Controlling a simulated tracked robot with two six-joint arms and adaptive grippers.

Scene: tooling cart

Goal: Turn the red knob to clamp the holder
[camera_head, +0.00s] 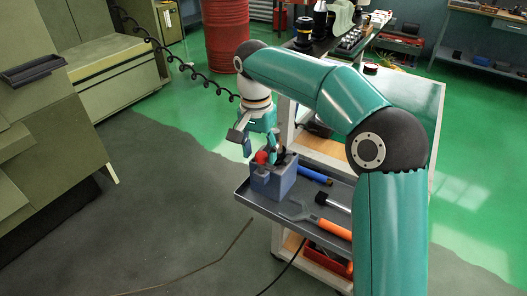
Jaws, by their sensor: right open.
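The red knob (261,157) sits on top of the blue-grey holder block (268,186), which stands on the near left corner of the grey cart tray. My right gripper (261,147) points down from above, just over the knob. Its teal fingers are apart, one on the left of the knob and one on the right behind it. I cannot tell whether they touch the knob. A dark part (280,157) stands in the top of the holder, partly hidden by the gripper. My left gripper is out of view.
The grey tray (244,197) also holds a blue-handled tool (314,175), a grey wrench (296,209) and an orange-handled tool (335,229). A red bin (325,260) is below. My right arm covers much of the cart. A red drum (227,35) stands behind.

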